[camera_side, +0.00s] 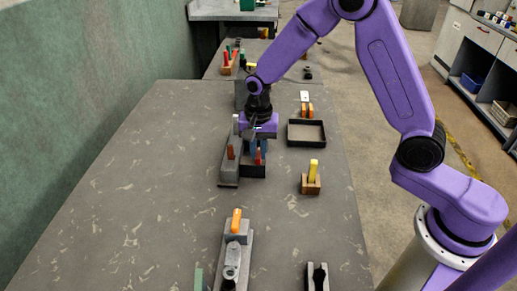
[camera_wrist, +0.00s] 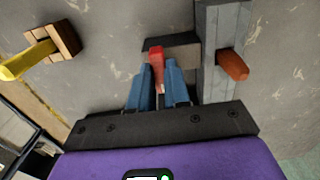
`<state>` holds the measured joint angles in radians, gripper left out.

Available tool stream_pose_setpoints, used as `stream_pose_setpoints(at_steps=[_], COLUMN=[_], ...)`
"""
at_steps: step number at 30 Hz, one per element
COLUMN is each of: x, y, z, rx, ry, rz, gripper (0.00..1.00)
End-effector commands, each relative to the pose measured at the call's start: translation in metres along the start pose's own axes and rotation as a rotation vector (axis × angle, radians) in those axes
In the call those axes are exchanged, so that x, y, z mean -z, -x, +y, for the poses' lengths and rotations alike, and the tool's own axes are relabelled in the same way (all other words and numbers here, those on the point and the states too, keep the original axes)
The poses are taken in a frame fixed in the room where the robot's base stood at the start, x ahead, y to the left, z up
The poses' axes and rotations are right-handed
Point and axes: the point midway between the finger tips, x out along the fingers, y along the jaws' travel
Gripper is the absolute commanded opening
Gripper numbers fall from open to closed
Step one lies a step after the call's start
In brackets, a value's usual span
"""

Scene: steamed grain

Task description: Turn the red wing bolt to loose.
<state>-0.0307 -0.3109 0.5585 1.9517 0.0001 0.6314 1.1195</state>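The red wing bolt (camera_side: 258,157) stands up at a dark block (camera_side: 252,171) in the side view. It also shows in the wrist view (camera_wrist: 156,58), leaning slightly, with its upper end above the fingertips. My gripper (camera_side: 258,143) is over the block and points down. In the wrist view its two blue fingers (camera_wrist: 159,72) stand on either side of the red bolt, with a narrow space between them. I cannot tell whether both fingers touch the bolt. The bolt's lower end is hidden behind the fingers.
An orange-brown handle (camera_side: 231,152) on a long grey fixture (camera_side: 229,172) stands close beside the bolt. A yellow handle in a wooden block (camera_side: 311,185) is to the right. A black tray (camera_side: 306,132) lies behind it. An orange-handled fixture (camera_side: 236,221) is nearer. The table's left side is clear.

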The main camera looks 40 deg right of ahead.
Motion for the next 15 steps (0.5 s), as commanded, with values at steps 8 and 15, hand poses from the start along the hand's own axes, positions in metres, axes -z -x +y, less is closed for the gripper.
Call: stream_pose_setpoints(at_steps=[8,15], x=[-0.0001,-0.0003], y=[0.0003,0.0005], z=[-0.0001,-0.0002], rx=[0.0,0.0], ry=[0.008,0.089], rz=[0.0,0.0], gripper=[0.0,0.0])
